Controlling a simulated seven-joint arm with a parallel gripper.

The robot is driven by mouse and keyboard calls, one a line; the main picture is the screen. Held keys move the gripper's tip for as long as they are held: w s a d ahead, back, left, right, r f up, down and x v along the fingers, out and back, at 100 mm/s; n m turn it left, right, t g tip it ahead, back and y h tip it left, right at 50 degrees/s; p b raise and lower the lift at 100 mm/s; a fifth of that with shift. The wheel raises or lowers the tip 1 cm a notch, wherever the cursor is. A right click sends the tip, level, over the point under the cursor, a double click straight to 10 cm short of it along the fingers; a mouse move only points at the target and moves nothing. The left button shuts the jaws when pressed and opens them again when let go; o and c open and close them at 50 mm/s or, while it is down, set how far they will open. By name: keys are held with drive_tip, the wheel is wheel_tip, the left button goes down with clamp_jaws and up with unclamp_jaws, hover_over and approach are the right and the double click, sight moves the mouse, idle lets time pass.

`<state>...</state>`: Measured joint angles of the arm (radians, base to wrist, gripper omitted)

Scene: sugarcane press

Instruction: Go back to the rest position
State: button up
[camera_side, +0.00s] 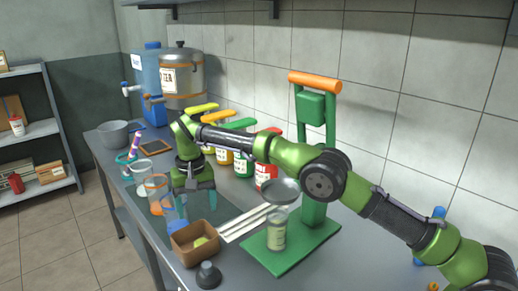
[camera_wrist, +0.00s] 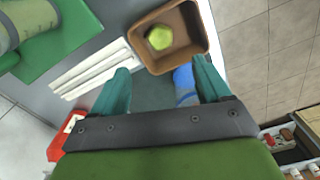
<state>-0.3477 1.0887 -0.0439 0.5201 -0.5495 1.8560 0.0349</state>
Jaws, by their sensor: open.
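My gripper (camera_side: 192,200) is open and empty above the counter, pointing down. In the wrist view its two teal fingers (camera_wrist: 162,88) stand apart with nothing between them. Below and near it is a brown box (camera_side: 190,250) with a green fruit-like piece (camera_side: 200,242) inside; the box (camera_wrist: 197,18) and the green piece (camera_wrist: 160,37) also show in the wrist view. The green press (camera_side: 313,170) stands to the right, with a jar (camera_side: 277,232) on its base under a round metal strainer or pan (camera_side: 279,192).
White sticks (camera_side: 245,224) lie between box and press. Colored cups (camera_side: 157,187) line the counter's left edge. Several bottles (camera_side: 243,157) with colored tops stand behind my arm. A metal dispenser (camera_side: 182,75), grey pot (camera_side: 115,133) and dark knob-like object (camera_side: 209,274) also stand there.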

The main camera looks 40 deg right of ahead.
drive_tip(key=shift+r, duration=0.8)
drive_tip(key=s+d+r+t+y, duration=0.1)
drive_tip(key=s+d+r+t, duration=0.1)
drive_tip(key=s+d+r, duration=0.5)
drive_tip(key=s+d+r+t+y, duration=0.1)
drive_tip(key=s+d+r, duration=0.3)
drive_tip(key=r, duration=0.5)
drive_tip(key=s+d+f+t, duration=0.2)
drive_tip(key=s, duration=0.9)
drive_tip(key=s+d+f+t, duration=0.2)
drive_tip(key=s+d+f, duration=0.1)
drive_tip(key=s, duration=0.8)
drive_tip(key=shift+d+f+m, duration=0.15)
drive_tip(key=shift+d+m, duration=0.1)
drive_tip(key=shift+m, duration=0.05)
